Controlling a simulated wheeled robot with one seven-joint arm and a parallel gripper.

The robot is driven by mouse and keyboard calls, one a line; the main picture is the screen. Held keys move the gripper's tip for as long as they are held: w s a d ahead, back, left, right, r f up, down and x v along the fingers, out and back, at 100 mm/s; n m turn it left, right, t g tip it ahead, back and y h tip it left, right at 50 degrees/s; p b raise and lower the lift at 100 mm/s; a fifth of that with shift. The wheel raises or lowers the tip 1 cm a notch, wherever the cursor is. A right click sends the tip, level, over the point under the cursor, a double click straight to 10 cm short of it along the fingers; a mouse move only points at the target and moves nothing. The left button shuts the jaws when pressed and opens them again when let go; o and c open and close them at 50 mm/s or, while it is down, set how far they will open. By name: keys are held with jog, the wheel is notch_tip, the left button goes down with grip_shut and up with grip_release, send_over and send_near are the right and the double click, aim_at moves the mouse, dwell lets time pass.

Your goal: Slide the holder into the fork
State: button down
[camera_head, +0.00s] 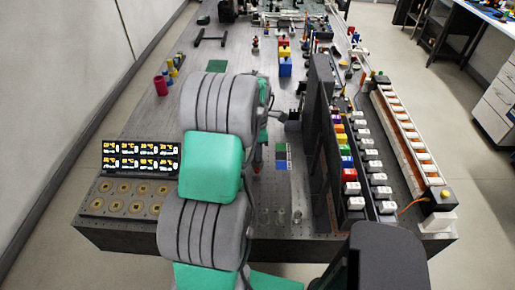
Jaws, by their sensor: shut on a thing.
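My grey and teal arm fills the middle of the view and reaches forward over the bench (125,128). My gripper's fingers cannot be made out; they seem to be hidden behind my own arm links. A dark bracket-like part (287,117) shows just right of the arm, close to a tall dark panel (318,120); whether they touch is unclear. A small red part (257,158) shows at the arm's right edge. I cannot pick out the holder or the fork with certainty.
A tray with gold discs (125,197) and a lit display (141,160) stand at the left front. Rows of coloured (346,161) and white (377,179) blocks stand right of the panel, with a long orange-and-white rack (405,135) beyond. The left bench surface is fairly clear.

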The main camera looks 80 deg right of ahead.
jog(key=shift+s+a, duration=0.2)
jog(key=shift+a, duration=0.9)
jog(key=c, duration=1.1)
grip_release()
jog(key=shift+c, duration=0.2)
